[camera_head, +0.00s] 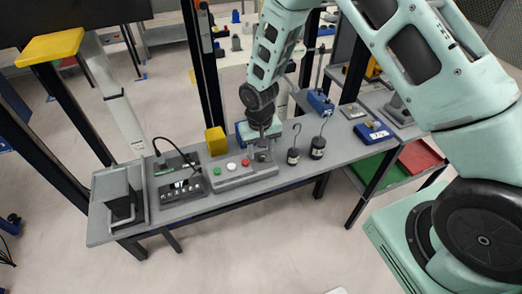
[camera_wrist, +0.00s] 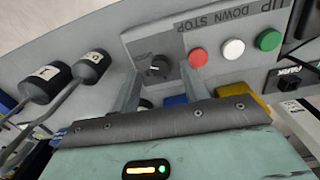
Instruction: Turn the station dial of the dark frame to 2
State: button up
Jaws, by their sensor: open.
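The station box (camera_head: 232,177) is a grey control box on the bench with green, red and white buttons. Its dial (camera_wrist: 157,67) is a small dark knob on a grey plate in the wrist view, with a pale mark on it. I cannot read any numbers around it. My gripper (camera_wrist: 159,72) is open, with one finger on each side of the dial; I cannot tell whether they touch it. In the head view my gripper (camera_head: 262,151) is over the right end of the box and hides the dial. I cannot tell which dark frame the task names.
Two dark hooked weights (camera_head: 293,156) (camera_head: 318,148) stand right of the box. A yellow block (camera_head: 215,141) is behind it, and a dark switch panel (camera_head: 181,189) left.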

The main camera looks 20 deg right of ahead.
jog(key=shift+f, duration=0.85)
grip_shut()
jog(key=shift+n, duration=0.3)
jog(key=n+b, duration=0.1)
jog(key=n, duration=0.4)
jog(key=shift+n, duration=0.3)
jog(key=n, duration=0.5)
jog(key=shift+b, duration=0.35)
jog(key=shift+n, duration=0.4)
